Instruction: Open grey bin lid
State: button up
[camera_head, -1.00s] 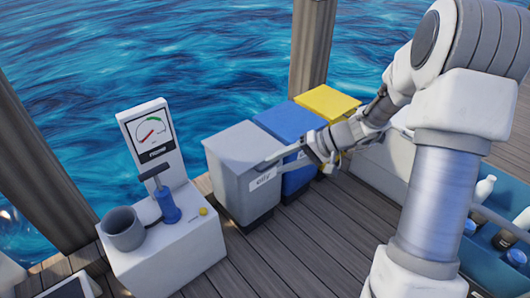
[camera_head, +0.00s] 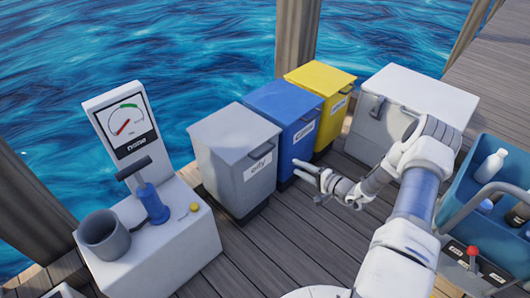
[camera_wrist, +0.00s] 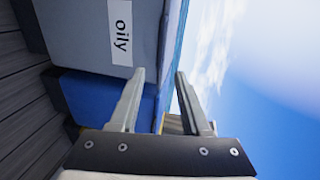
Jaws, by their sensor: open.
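The grey bin (camera_head: 218,172) stands at the left end of a row of three bins, with a white "oily" label on its front. Its grey lid (camera_head: 232,132) lies flat and shut on top. My gripper (camera_head: 303,170) is open and empty, to the right of the grey bin and apart from it, in front of the blue bin. In the wrist view the two fingers (camera_wrist: 160,74) are spread with nothing between them. The grey bin (camera_wrist: 75,25) shows there turned sideways at the upper left, its label readable beyond the fingertips.
The blue bin (camera_head: 278,105) and yellow bin (camera_head: 325,80) stand close beside the grey one. A white pedestal with gauge and pump (camera_head: 165,255) is at left. A white chest (camera_head: 420,95) and blue crate (camera_head: 490,150) are at right. Deck planks (camera_head: 270,250) in front are clear.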

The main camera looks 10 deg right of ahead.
aim_at(266, 151)
jog(key=shift+b+x, duration=2.2)
jog(key=shift+x, duration=6.4)
jog(key=shift+c, duration=0.3)
jog(key=shift+s, duration=0.1)
grip_shut()
jog(key=shift+r, duration=0.1)
